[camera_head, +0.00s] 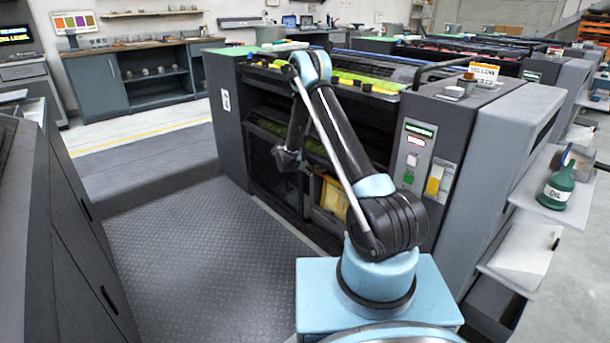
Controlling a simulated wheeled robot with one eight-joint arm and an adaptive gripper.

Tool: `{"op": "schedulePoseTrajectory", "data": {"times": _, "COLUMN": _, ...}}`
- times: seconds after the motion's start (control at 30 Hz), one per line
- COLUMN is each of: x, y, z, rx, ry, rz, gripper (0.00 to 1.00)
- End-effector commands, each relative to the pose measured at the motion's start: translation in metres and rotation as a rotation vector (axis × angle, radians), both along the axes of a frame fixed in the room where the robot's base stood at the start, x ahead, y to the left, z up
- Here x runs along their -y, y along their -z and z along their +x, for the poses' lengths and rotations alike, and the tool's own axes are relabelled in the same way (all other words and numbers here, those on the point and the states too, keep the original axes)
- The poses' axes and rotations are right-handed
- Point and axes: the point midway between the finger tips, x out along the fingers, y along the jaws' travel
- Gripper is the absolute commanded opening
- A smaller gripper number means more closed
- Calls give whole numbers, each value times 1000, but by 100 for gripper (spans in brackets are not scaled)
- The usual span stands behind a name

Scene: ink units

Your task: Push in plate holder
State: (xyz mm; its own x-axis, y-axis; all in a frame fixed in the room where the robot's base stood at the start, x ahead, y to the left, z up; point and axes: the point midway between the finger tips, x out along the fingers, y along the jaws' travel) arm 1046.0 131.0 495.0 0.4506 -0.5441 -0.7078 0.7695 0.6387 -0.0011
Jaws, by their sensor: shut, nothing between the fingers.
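A dark press unit (228,128) stands ahead, with an open front bay. My gripper (283,157) is in front of that bay, at the end of my black and blue arm. It is small and dark here; its fingers are shut and empty. I cannot tell whether it touches anything. I cannot clearly make out which part is the plate holder. A yellow part (334,199) sits low in the bay, right of my gripper and partly hidden by my arm. A dark bar (268,132) crosses the bay behind the gripper.
A ribbed dark floor plate (175,255) lies clear in front of the unit. A grey cabinet (55,235) stands at the left. A control panel (414,150) is right of my arm. Side shelves at the right hold a green oil bottle (557,188).

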Motion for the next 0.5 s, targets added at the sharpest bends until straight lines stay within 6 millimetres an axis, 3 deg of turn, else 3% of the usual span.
{"op": "schedulePoseTrajectory", "data": {"times": 0.5, "x": 6, "y": 0, "z": 5, "rx": 0, "ry": 0, "rz": 0, "gripper": 0}}
